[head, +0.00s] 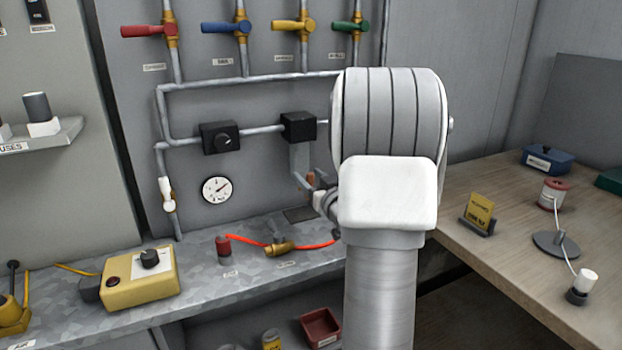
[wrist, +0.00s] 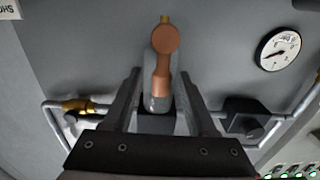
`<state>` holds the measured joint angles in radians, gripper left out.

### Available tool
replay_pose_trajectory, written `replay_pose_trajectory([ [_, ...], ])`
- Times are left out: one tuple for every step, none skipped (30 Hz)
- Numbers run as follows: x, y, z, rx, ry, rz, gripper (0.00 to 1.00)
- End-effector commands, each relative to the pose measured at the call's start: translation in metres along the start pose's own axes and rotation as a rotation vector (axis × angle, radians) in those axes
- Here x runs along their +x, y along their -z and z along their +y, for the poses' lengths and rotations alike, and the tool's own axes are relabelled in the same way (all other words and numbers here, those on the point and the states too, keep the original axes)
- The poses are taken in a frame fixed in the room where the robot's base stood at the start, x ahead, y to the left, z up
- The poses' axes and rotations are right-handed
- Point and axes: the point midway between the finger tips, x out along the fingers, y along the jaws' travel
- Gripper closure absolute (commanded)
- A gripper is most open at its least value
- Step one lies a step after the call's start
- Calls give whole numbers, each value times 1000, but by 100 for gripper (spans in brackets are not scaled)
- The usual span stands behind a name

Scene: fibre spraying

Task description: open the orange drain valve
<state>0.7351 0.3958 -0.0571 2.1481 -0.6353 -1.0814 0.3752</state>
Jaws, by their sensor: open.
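The orange drain valve shows in the wrist view as a copper-orange handle (wrist: 164,68) with a round end, in front of the grey panel. In the head view a small orange-brown part of it (head: 310,179) shows beside the fingers; my arm hides much of the area. My gripper (wrist: 160,75) is open, with one finger on each side of the handle. I cannot tell whether either finger touches it. In the head view my gripper (head: 306,184) is at the panel, below a black box on the pipe.
Red (head: 148,31), blue (head: 226,27), yellow (head: 287,25) and green (head: 345,26) valves line the upper panel. A gauge (head: 216,189) sits left of my gripper. Below, the metal bench (head: 200,270) carries a yellow box (head: 140,280) and a brass fitting with an orange hose (head: 280,248).

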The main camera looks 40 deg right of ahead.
Motion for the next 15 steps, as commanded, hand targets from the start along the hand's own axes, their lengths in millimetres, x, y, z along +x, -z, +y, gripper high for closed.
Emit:
replay_pose_trajectory([
  [-1,0,0,0,0,0,43],
  [-2,0,0,0,0,0,43],
  [-4,0,0,0,-1,-1,43],
  [-6,0,0,0,-1,-1,43],
  [-9,0,0,-1,-1,-1,43],
  [-14,0,0,0,-1,0,43],
  [-18,0,0,0,-1,-1,43],
  [-24,1,0,-1,-2,-1,43],
  [-32,1,1,0,-3,-1,43],
  [-39,1,1,0,-4,0,43],
  [-46,1,1,-1,-4,-1,43],
  [-56,1,1,0,-3,-1,43],
  [-63,1,1,1,-4,-1,43],
  [-71,1,1,0,-5,-1,43],
  [-81,1,1,0,-4,-1,43],
])
